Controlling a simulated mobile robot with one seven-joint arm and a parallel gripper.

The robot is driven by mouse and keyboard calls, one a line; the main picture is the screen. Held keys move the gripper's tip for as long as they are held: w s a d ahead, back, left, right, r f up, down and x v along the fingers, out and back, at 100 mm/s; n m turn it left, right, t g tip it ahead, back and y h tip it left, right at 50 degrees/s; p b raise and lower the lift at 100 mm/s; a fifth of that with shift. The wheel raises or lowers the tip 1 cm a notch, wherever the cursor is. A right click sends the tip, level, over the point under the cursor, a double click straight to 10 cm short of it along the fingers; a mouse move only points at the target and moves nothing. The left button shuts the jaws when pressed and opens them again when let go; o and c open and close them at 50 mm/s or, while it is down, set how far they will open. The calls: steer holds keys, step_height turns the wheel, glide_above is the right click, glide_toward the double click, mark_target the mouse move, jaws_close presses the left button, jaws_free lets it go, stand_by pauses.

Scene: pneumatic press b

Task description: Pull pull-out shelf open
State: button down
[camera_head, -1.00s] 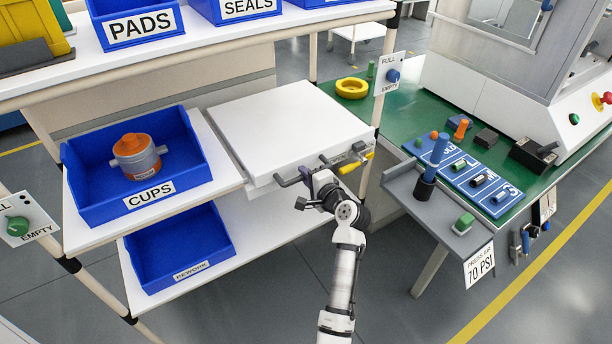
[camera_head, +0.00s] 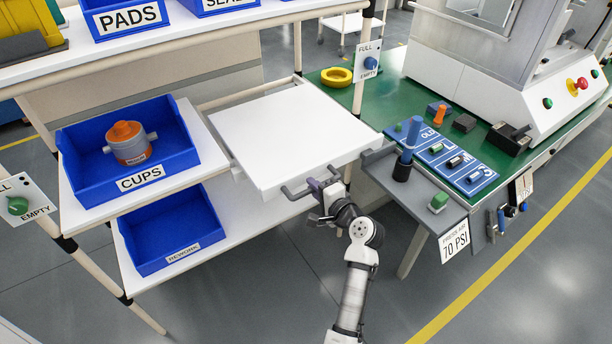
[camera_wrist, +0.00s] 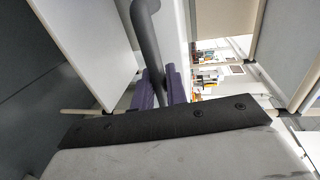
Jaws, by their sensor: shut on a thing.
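The white pull-out shelf (camera_head: 285,137) stands out from the rack to the right of the CUPS bin, with its top bare. A dark bar handle (camera_head: 300,193) is fixed along its front edge. My gripper (camera_head: 318,187) is at the middle of that handle and shut on it. In the wrist view the purple fingers (camera_wrist: 166,88) press on both sides of the dark handle bar (camera_wrist: 148,40). The handle part between the fingers is partly hidden.
A blue CUPS bin (camera_head: 74,150) with an orange-topped part (camera_head: 127,143) stands left of the shelf. A blue REWORK bin (camera_head: 165,262) is below it. The floor in front is clear.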

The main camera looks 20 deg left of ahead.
steer(key=f+v, duration=0.2)
steer(key=v, duration=1)
steer(key=shift+s+d+f+p, duration=0.25)
steer(key=shift+d+f+p, duration=0.05)
steer(key=shift+d+p, duration=0.1)
steer(key=c, duration=1.5)
jaws_free()
steer(key=b+v, duration=0.2)
steer(key=v, duration=1.1)
steer(key=shift+s+d, duration=0.25)
steer(key=shift+d, duration=0.05)
